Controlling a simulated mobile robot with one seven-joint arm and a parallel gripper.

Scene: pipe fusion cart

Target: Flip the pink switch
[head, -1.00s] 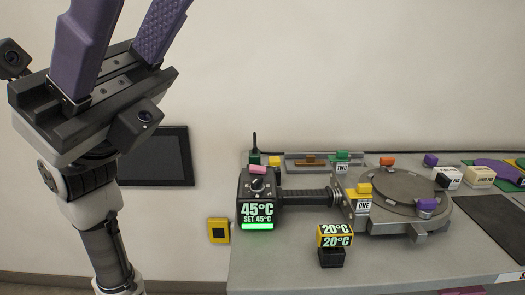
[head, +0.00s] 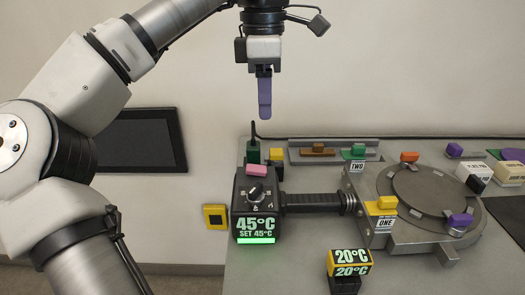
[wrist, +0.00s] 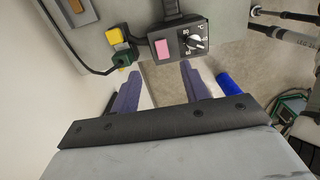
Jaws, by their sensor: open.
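The pink switch (head: 257,171) sits on top of the dark heater box (head: 243,204), behind its black dial. The box's display reads 45°C, SET 45°C. In the wrist view the pink switch (wrist: 163,49) shows as a pink rectangle beside the dial (wrist: 195,40). My gripper (head: 265,112) points down in the air above the back edge of the bench, with its purple fingers over the area of the box. In the wrist view the two fingers (wrist: 160,82) are spread apart with nothing between them, and the switch lies beyond their tips.
A grey round fixture (head: 420,190) is to the right. A small 20°C display (head: 349,265) stands in front. A yellow wall box (head: 215,217) is at left.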

